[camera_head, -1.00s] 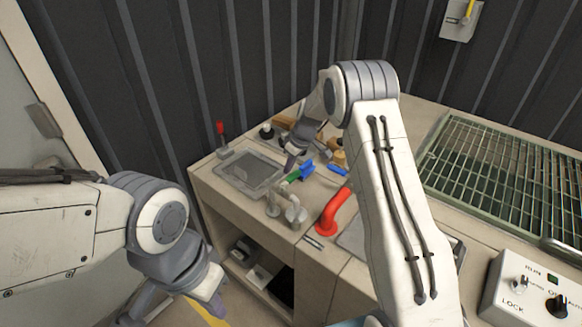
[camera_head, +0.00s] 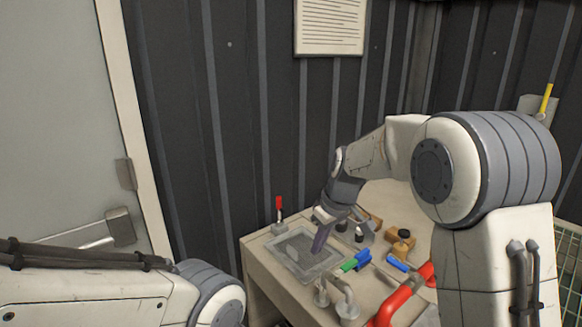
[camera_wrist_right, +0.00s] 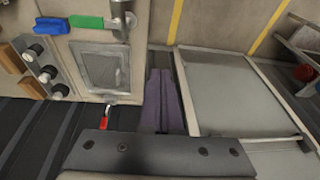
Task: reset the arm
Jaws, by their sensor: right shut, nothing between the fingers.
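My right arm (camera_head: 490,260) reaches over the counter from the right.
A red-tipped lever (camera_head: 279,210) stands behind the grey panel (camera_head: 285,251). Green (camera_head: 349,265) and blue (camera_head: 364,257) handles, metal pipework (camera_head: 343,298) and a red pipe (camera_head: 400,300) crowd the counter. A wall of dark ribs is behind; a pale door (camera_head: 60,120) is left.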

